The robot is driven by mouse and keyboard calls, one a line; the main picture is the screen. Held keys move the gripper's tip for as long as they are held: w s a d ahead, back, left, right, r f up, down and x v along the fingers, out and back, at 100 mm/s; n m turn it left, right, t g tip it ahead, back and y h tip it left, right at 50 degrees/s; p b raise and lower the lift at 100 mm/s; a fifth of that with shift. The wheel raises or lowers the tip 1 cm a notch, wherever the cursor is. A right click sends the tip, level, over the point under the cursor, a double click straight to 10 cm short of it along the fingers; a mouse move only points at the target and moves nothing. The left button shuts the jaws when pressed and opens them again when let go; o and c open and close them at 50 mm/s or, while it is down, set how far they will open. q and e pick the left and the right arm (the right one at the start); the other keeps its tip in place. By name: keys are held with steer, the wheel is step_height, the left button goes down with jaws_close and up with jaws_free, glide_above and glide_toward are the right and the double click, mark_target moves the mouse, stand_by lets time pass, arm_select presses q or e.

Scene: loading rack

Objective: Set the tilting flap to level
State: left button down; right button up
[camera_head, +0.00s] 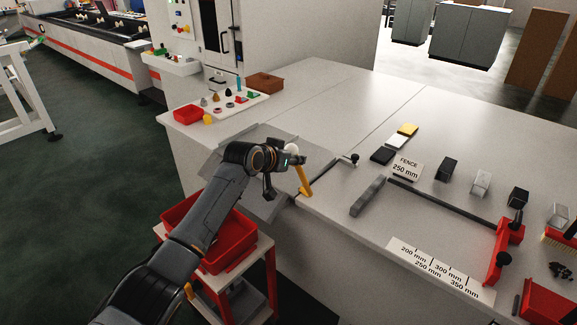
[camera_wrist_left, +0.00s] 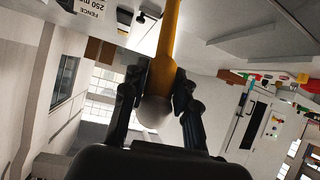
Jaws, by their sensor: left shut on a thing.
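The yellow lever (camera_head: 304,180) stands at the table's near left edge, leaning, with a pale ball knob (camera_head: 291,148) on top. My left gripper (camera_head: 279,158) is at the knob end. In the left wrist view my left gripper (camera_wrist_left: 159,92) has its fingers on both sides of the yellow lever (camera_wrist_left: 165,45), shut on it just by the pale knob (camera_wrist_left: 153,112). The grey flap (camera_head: 268,207) lies left of the lever, partly hidden by my left arm; its near part appears to slope down from the tabletop. My right gripper is not in view.
A red bin (camera_head: 236,239) on a red-and-white stand is below the flap, under my left arm. A grey bar (camera_head: 368,196), a fence sign (camera_head: 405,167) and a red-ended fence stop (camera_head: 504,246) lie to the right. The far middle of the table (camera_head: 340,100) is clear.

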arm_select(q)
steer(key=shift+w+d+r, duration=0.2)
steer(key=shift+d+r, duration=0.05)
steer(key=shift+r, duration=0.15)
steer(key=c, duration=1.1)
jaws_free()
steer(key=shift+d, duration=0.1)
steer(key=shift+o, duration=0.4)
steer(key=shift+w+d+f, duration=0.15)
steer(key=shift+f, duration=0.15)
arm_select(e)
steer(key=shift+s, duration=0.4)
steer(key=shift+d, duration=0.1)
arm_select(q)
steer(key=shift+s+a+r, duration=0.2)
steer(key=shift+s+a, duration=0.15)
steer(key=shift+a, duration=0.1)
steer(key=v, duration=1.1)
steer(key=shift+d+r, duration=0.2)
